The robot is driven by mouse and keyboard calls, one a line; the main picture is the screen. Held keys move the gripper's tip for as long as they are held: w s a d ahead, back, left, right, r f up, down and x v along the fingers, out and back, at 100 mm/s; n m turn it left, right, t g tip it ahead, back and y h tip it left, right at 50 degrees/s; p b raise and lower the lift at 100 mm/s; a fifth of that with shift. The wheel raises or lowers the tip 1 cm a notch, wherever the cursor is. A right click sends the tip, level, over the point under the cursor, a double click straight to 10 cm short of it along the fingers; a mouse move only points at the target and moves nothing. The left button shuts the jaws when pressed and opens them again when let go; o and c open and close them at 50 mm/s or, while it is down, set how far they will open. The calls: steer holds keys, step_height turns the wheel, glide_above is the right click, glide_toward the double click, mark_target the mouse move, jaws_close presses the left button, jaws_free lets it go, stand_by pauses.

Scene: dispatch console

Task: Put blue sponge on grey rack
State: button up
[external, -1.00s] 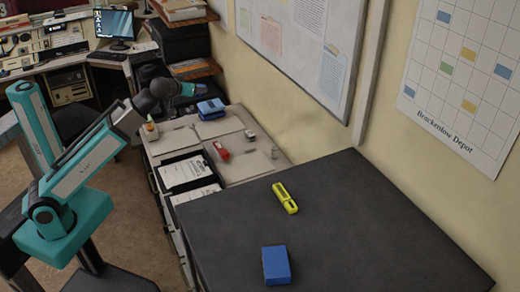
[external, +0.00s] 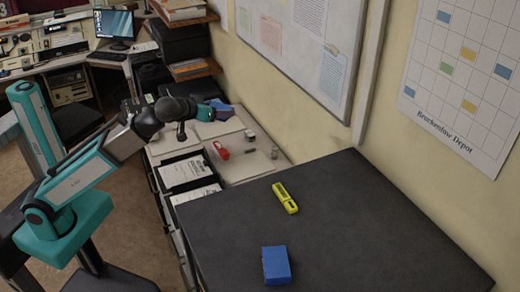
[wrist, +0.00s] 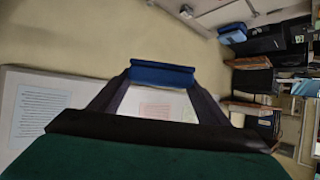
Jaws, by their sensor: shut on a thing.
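My gripper (external: 213,108) is over the pale counter at the back, at the end of the outstretched arm. In the wrist view its two dark fingers (wrist: 163,82) are closed on a blue block (wrist: 162,74), which I take to be the blue sponge; it spans the fingertips. In the external view the blue (external: 224,113) at the gripper's end is small and partly covered by the gripper. I cannot make out a grey rack for certain in either view.
A second blue block (external: 276,265) and a yellow slotted thing (external: 285,197) lie on the dark tabletop (external: 350,220), which is otherwise clear. A red thing (external: 221,150) and small items stand on the pale counter (external: 240,170). The wall and whiteboard (external: 300,50) rise behind.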

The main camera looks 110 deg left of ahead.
steer(key=w+d+m+t+h, duration=0.1)
steer(key=w+d, duration=0.4)
steer(key=d, duration=0.7)
steer(key=w+d+r+m+t+h, duration=0.1)
steer(key=w+d+m+t, duration=0.2)
steer(key=d, duration=1)
steer(key=w+d+r+m+t+h, duration=0.1)
steer(key=w+d, duration=0.5)
steer(key=d, duration=0.6)
steer(key=shift+w+d+r+m+t, duration=0.1)
steer(key=shift+w+d+m+t, duration=0.1)
steer(key=shift+m+t, duration=0.2)
steer(key=shift+w+d+r+m+t, duration=0.1)
steer(key=shift+w+m+t, duration=0.15)
steer(key=shift+m, duration=0.25)
steer(key=shift+a, duration=0.1)
steer(key=p, duration=0.5)
glide_above(268, 226)
steer(key=shift+s+f, duration=0.15)
steer(key=shift+f, duration=0.5)
steer(key=shift+w+f, duration=0.15)
steer(key=shift+w, duration=0.1)
